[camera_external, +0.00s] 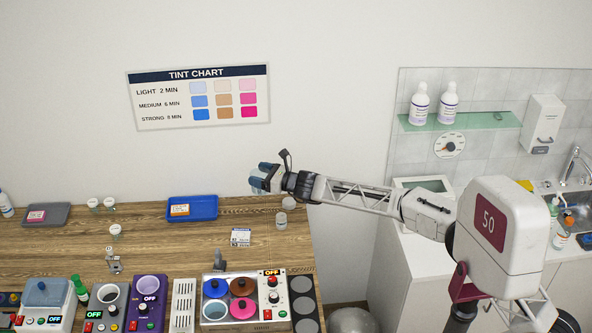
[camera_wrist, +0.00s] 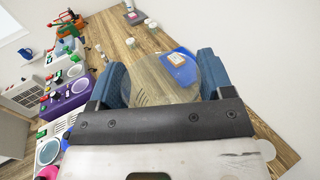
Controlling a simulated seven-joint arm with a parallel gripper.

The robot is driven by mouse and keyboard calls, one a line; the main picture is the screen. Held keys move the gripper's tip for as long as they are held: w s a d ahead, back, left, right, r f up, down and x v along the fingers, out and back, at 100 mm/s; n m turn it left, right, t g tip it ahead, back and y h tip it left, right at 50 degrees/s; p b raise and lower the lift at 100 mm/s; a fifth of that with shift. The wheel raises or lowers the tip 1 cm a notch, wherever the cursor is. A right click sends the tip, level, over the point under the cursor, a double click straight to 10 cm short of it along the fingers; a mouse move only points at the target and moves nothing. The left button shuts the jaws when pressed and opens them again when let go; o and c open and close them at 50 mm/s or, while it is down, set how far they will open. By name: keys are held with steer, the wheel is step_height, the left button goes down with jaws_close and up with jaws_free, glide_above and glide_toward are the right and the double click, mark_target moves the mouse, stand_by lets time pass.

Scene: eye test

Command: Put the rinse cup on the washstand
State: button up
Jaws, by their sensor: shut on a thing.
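My gripper (camera_external: 262,178) is raised above the back of the wooden worktop, its blue fingers closed on a clear, round-rimmed vessel. In the wrist view, this clear vessel, which looks like the rinse cup (camera_wrist: 150,85), sits between the two fingers (camera_wrist: 163,82). Dark lines show on or through its wall, and the blue tray shows through it. In the external view the fingers mostly hide it. The washstand appears to be the white unit with a sink (camera_external: 578,205) and tap at the far right, partly behind my arm.
The wooden worktop (camera_external: 150,232) carries a blue tray (camera_external: 203,213), a grey tray (camera_external: 55,210), small clear jars (camera_external: 281,220) and a card (camera_external: 241,237). Tinting machines (camera_external: 245,300) line its front. A glass shelf (camera_external: 470,121) with two bottles hangs at right.

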steer(key=d+r+m+t+h, duration=0.3)
steer(key=r+m+t, duration=0.1)
steer(key=r, duration=1.2)
steer(key=shift+s+d+r+t+h, duration=0.15)
steer(key=shift+s+t+h, duration=0.1)
steer(key=shift+t+h, duration=0.2)
steer(key=shift+s+d+r+t, duration=0.1)
steer(key=shift+d+r+t, duration=0.15)
steer(key=shift+r, duration=0.35)
steer(key=shift+s+d+r+m+h, duration=0.1)
steer(key=shift+r+m+h, duration=0.15)
steer(key=shift+m, duration=0.05)
stand_by(0.5)
steer(key=shift+w+a+f, duration=0.1)
steer(key=shift+a+f, duration=0.1)
steer(key=shift+f, duration=0.3)
steer(key=shift+w+a+f, duration=0.1)
steer(key=shift+a+f, duration=0.1)
steer(key=shift+f, duration=0.25)
stand_by(0.9)
